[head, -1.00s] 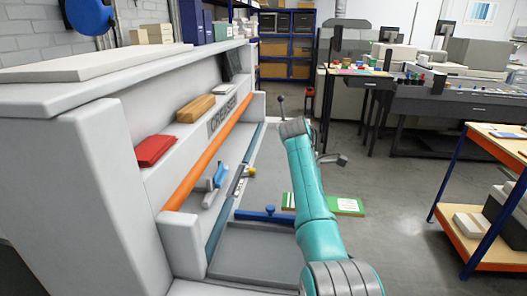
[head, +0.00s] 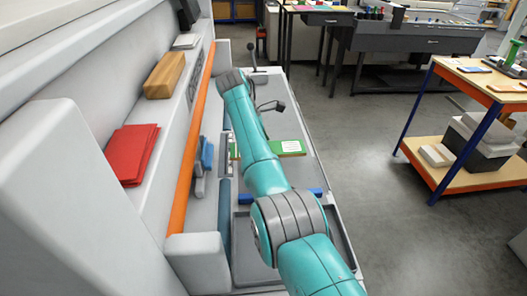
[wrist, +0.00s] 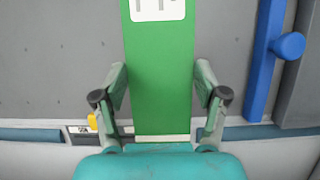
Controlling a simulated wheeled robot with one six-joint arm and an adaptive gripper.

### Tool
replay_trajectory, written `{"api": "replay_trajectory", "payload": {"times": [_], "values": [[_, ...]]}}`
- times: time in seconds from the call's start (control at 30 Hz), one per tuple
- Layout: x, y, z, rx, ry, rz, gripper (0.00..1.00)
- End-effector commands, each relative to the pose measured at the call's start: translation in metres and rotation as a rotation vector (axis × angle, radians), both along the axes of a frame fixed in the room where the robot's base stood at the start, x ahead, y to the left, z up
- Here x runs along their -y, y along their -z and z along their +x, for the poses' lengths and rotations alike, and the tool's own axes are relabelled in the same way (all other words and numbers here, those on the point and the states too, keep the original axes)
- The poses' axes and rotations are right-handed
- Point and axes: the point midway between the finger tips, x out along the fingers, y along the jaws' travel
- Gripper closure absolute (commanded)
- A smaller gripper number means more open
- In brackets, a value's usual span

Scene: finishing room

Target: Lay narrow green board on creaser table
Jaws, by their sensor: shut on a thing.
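The narrow green board (wrist: 160,75) with a white label is between the fingers of my gripper (wrist: 160,90) in the wrist view, and my gripper is shut on its long sides. In the head view the green board (head: 288,148) shows past my arm, over the grey creaser table (head: 290,110); my arm hides its middle and the gripper itself. I cannot tell whether the board touches the table. The table surface also fills the back of the wrist view (wrist: 60,60).
A blue bar with a knob (wrist: 262,60) lies right of the board in the wrist view. An orange bar (head: 192,140) runs along the creaser. A red stack (head: 132,153) and a wooden block (head: 165,75) sit on its ledge. A shelf cart (head: 460,160) stands at right.

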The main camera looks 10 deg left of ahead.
Motion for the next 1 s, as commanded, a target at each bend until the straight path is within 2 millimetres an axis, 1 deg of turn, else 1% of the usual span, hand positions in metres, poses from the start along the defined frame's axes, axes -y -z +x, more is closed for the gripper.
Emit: {"api": "replay_trajectory", "payload": {"times": [0.17,0.33,0.43,0.8,0.83,0.87,0.9,0.93,1.0], "values": [[0.0,0.014,0.0,-0.001,0.0,0.0,0.63],[0.0,0.04,-0.001,-0.002,0.0,-0.001,0.63],[0.0,0.051,0.0,0.0,0.0,0.001,0.63],[0.0,0.056,0.0,0.001,0.0,0.001,0.63],[0.0,0.056,0.0,0.001,0.0,0.001,0.25],[0.0,0.056,0.0,0.001,0.0,0.001,0.18],[0.0,0.056,0.0,0.001,0.0,0.001,0.08],[0.0,0.056,0.0,0.001,0.0,0.001,0.03],[0.0,0.056,0.0,0.001,0.0,0.001,0.03]]}}
